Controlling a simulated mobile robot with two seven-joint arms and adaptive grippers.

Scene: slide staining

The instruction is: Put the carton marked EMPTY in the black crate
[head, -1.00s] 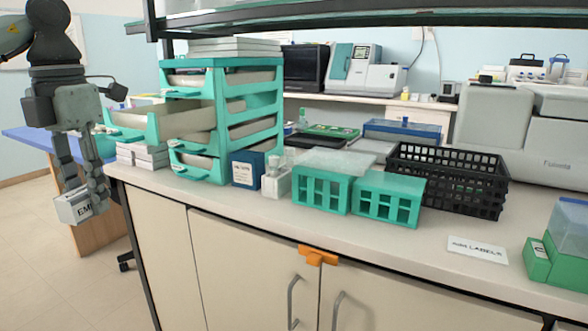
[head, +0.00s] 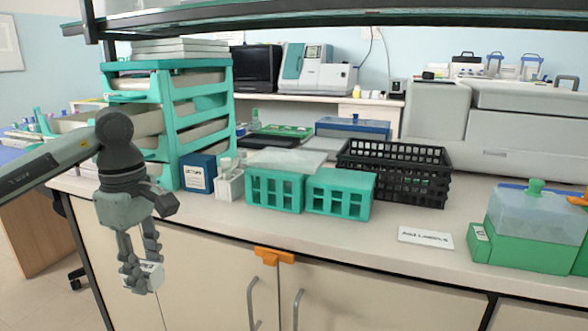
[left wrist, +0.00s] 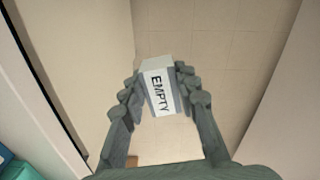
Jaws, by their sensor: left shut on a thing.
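A small white-and-grey carton (head: 150,274) is between the fingers of my left gripper (head: 141,274). In the left wrist view the carton (left wrist: 158,92) shows the word EMPTY on its label, and the gripper (left wrist: 160,90) is shut on it from both sides. The gripper hangs in front of the cabinet doors, below the bench top and left of the orange clip. The black crate (head: 425,190) stands on the bench to the right, behind the teal racks. It is an open mesh basket; its floor is mostly hidden. My right gripper is not in view.
A blue box (head: 197,173) and a teal drawer tower (head: 164,110) are at the left. A label card (head: 426,237) and green-based box (head: 530,250) are at the right. A shelf (head: 320,16) crosses above.

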